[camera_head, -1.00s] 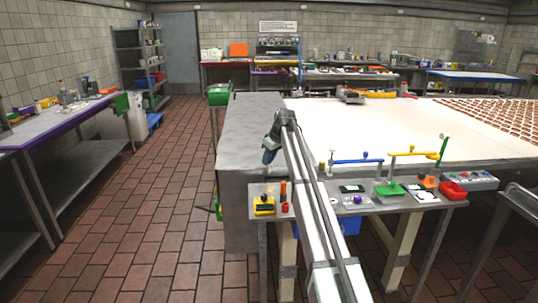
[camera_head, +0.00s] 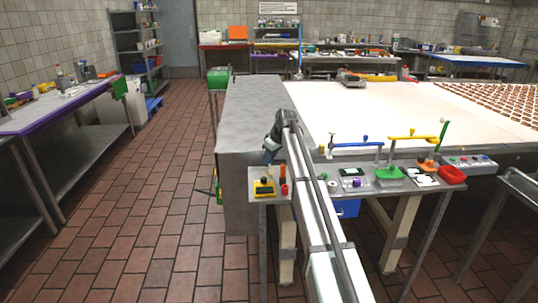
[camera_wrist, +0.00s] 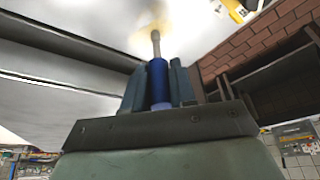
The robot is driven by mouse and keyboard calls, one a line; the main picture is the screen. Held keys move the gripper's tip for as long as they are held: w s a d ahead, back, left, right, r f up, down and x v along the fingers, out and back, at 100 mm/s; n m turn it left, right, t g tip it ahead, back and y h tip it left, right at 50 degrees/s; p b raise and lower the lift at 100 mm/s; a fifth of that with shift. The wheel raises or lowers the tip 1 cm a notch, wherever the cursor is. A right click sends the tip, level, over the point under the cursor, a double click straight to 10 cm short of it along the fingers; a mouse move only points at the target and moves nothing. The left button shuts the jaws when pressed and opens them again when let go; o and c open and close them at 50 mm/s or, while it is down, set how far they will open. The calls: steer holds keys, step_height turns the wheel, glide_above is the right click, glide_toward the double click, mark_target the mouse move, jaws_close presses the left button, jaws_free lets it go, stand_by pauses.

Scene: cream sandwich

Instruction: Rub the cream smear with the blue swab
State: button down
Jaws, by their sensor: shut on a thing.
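My gripper (camera_wrist: 157,88) is shut on the blue swab (camera_wrist: 157,80) in the wrist view. The swab has a blue handle and a pale tip that points up in that picture. A faint yellowish cream smear (camera_wrist: 142,43) shows on a pale surface around the tip. The tip overlaps the smear in the picture, but I cannot tell whether it touches. In the head view my gripper (camera_head: 269,156) is low beside the grey table end (camera_head: 240,155). The swab and smear cannot be made out there.
A purple-edged bench (camera_head: 60,112) stands left. The tiled floor between is clear.

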steer(key=s, duration=0.4)
steer(key=shift+s, duration=0.1)
steer(key=shift+w, duration=4.25)
steer(key=shift+s+r, duration=0.2)
steer(key=shift+r, duration=1)
step_height(320, 180, up, 6)
steer(key=shift+f, duration=0.2)
